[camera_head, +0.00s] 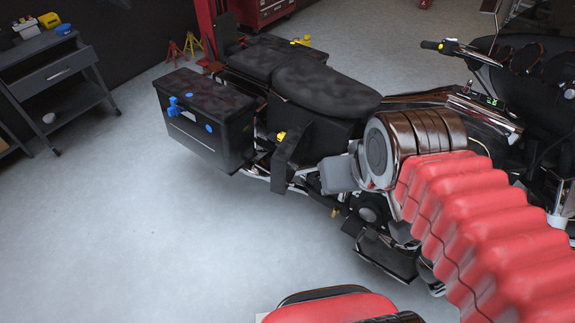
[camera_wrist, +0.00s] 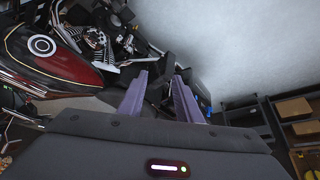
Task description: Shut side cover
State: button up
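The motorcycle's side cover appears to be the black panel (camera_head: 288,160) below the seat in the head view. It stands out at an angle from the bike's side, so it looks open, with a yellow knob (camera_head: 281,136) near its upper edge. In the head view my wrist is just right of this panel, and its grey end part (camera_head: 340,174) points toward it. My fingers are not clear there. In the wrist view my gripper (camera_wrist: 159,76) shows two purple fingers held apart, with nothing clearly between them. Dark bike parts lie beyond the fingertips. I cannot tell whether the panel is touched.
A black side case (camera_head: 205,120) with blue knobs sits at the bike's rear, left of the panel. The black seat (camera_head: 325,88) is above. A dark workbench (camera_head: 50,75) stands far left. The grey floor (camera_head: 150,230) left of the bike is clear.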

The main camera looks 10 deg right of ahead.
aim_at(286, 159)
jog(key=z, duration=0.1)
jog(key=i, duration=0.5)
jog(key=u, duration=0.15)
jog(key=k, duration=0.5)
jog(key=u, duration=0.75)
jog(key=i, duration=0.65)
jog(key=u, duration=0.05)
